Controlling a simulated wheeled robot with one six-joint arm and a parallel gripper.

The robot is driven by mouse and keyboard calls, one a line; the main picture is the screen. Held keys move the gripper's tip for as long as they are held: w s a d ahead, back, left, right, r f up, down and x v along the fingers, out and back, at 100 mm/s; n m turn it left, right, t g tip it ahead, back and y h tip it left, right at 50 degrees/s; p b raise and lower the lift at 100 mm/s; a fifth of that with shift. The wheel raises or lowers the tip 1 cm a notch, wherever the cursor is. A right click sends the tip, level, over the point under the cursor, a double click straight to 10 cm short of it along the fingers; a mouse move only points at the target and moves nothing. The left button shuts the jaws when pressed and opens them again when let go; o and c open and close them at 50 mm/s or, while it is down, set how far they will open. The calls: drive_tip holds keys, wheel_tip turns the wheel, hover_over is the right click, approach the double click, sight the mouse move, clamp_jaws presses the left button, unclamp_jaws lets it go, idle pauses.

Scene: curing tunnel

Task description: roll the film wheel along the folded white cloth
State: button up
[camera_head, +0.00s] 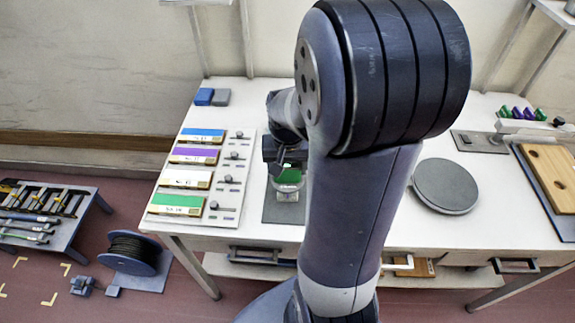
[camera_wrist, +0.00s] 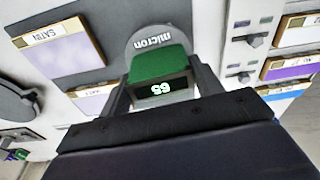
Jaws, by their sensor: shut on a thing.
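The film wheel shows in the wrist view as a grey disc marked "micron" (camera_wrist: 150,42) with a green block-shaped handle (camera_wrist: 158,66) and a small dark number plate. My gripper (camera_wrist: 162,88) is shut on the green handle, one finger on each side. In the head view my gripper (camera_head: 285,158) points down, with the green handle (camera_head: 289,174) below it, over a grey mat (camera_head: 275,212) on the white table. Whether the wheel touches anything below is hidden. I cannot make out the folded white cloth for certain in either view.
Left of my gripper is a board (camera_head: 228,193) with blue, purple, white and green panels. A round grey plate (camera_head: 445,186) and a wooden board (camera_head: 553,175) are on the right. My arm hides the table's middle. A cable reel (camera_head: 133,252) stands on the floor.

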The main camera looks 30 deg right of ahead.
drive_tip(key=shift+r+p, duration=0.6)
drive_tip(key=shift+r, duration=0.3)
drive_tip(key=w+d, duration=0.3)
drive_tip(key=w, duration=0.2)
drive_tip(key=shift+w, duration=0.35)
drive_tip(key=shift+f+b, duration=0.6)
drive_tip(key=shift+f, duration=0.4)
idle(1.0)
drive_tip(key=shift+s, duration=0.2)
idle(0.6)
drive_tip(key=shift+s+a+b, duration=0.1)
drive_tip(key=shift+s+a, duration=0.35)
drive_tip(key=shift+s, duration=0.3)
drive_tip(key=shift+s+a+b, duration=0.1)
drive_tip(key=shift+s+a, duration=0.3)
drive_tip(key=shift+s, duration=0.35)
drive_tip(key=shift+s+a+b, duration=0.1)
drive_tip(key=shift+s+a, duration=0.35)
drive_tip(key=shift+s, duration=0.4)
drive_tip(key=shift+s+a, duration=0.2)
drive_tip(key=shift+s, duration=0.15)
